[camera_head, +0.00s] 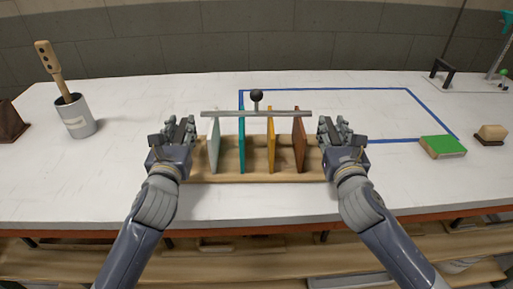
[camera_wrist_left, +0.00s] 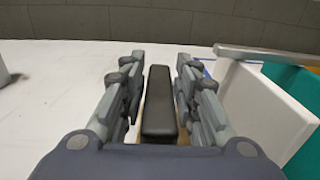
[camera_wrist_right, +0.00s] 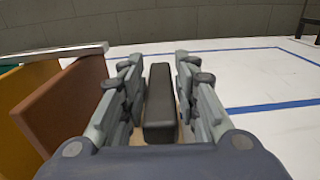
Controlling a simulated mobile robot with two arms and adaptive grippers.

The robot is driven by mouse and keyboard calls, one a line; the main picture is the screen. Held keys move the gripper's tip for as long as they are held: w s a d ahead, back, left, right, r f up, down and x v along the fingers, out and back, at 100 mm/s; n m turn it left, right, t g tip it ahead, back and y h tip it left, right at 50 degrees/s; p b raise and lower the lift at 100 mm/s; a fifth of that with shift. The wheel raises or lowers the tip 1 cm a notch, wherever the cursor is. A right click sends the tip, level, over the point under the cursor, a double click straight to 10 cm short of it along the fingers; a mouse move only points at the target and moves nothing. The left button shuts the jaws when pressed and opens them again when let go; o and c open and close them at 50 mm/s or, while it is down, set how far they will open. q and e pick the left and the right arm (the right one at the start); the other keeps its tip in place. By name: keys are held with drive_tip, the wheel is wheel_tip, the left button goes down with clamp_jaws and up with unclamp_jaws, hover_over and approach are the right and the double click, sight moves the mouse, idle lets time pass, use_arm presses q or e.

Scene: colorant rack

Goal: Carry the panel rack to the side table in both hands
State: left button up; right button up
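The panel rack (camera_head: 255,178) is a wooden base on the white table, holding upright pale, teal, yellow and brown panels under a grey bar with a black knob. My left gripper (camera_head: 178,130) is at the rack's left end. In the left wrist view its open fingers stand either side of a black handle (camera_wrist_left: 159,105), with narrow gaps. My right gripper (camera_head: 335,130) is at the right end. In the right wrist view its open fingers stand around another black handle (camera_wrist_right: 160,105), also with gaps. I cannot make out a side table.
A grey pot (camera_head: 76,118) with a wooden-handled tool stands at left. A blue outline (camera_head: 330,88) marks the table behind the rack. A green-topped block (camera_head: 443,147) and a small wooden-topped block (camera_head: 491,135) lie at right. The table's front edge is close to the rack.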

use_arm(q)
clamp_jaws()
use_arm(e)
clamp_jaws()
use_arm(q)
drive_tip(key=shift+r, duration=0.15)
use_arm(e)
drive_tip(key=shift+r, duration=0.2)
